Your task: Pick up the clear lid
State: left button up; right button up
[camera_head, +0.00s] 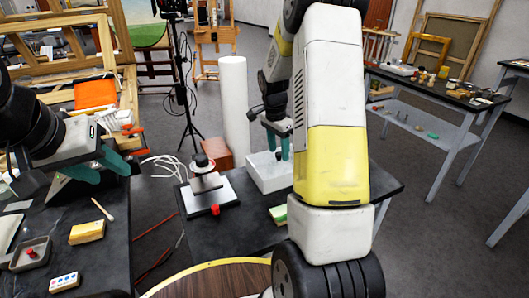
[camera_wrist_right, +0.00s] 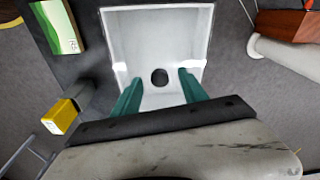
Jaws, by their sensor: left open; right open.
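A white open-looking box (camera_head: 270,182) stands on the dark table in the head view; its wall (camera_wrist_right: 122,40) also shows in the right wrist view. A round black knob (camera_wrist_right: 159,77) shows in the middle of the box, probably the clear lid's; the transparent sheet itself is hard to make out. My right gripper (camera_head: 278,146) points down over the box, its teal fingers apart. In the right wrist view its fingertips (camera_wrist_right: 160,80) lie either side of the knob, with no visible contact. My left gripper (camera_head: 104,168) is open and empty over the left bench.
A green and white packet (camera_head: 278,214) lies near the box. A metal stand with a red knob (camera_head: 210,195) is left of it, and a white column (camera_head: 233,110) rises behind. The left bench holds a yellow block (camera_head: 87,232) and small tools.

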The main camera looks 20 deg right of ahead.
jog(key=shift+f, duration=0.35)
jog(key=shift+c, duration=0.4)
grip_shut()
jog(key=shift+r, duration=0.15)
